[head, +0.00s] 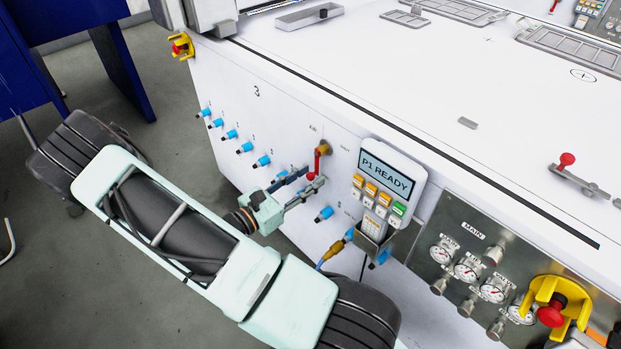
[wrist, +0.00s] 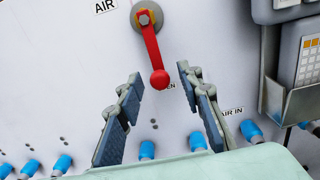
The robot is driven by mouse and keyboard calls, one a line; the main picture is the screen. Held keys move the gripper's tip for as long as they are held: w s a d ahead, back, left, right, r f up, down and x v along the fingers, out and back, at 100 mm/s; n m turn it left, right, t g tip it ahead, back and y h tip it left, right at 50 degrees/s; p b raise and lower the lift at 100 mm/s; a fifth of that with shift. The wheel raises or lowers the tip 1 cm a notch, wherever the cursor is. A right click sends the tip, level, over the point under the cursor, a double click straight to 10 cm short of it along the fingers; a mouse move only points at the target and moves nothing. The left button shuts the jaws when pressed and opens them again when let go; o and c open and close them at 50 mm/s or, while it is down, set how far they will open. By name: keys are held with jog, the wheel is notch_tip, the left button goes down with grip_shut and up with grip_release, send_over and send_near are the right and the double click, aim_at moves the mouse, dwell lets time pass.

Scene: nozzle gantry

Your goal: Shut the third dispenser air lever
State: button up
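The air lever (head: 318,160) is a red handle on the white machine side marked 3. It hangs down from a brass pivot under the word AIR; in the wrist view the red lever (wrist: 151,45) tilts slightly right toward its ball end. The label by the ball is partly covered, with "EN" showing. My gripper (head: 312,178) is open at the lever's lower end. In the wrist view its two fingers (wrist: 158,80) stand apart, one on each side of the ball end, with gaps visible. Contact cannot be told.
A row of blue fittings (head: 246,147) runs along the panel below the lever. A pendant reading P1 READY (head: 387,175) hangs close to the right of the lever. The MAIN gauge panel (head: 475,225) and a red emergency button (head: 551,315) are further right.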

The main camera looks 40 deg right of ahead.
jog(key=shift+d, duration=0.6)
grip_shut()
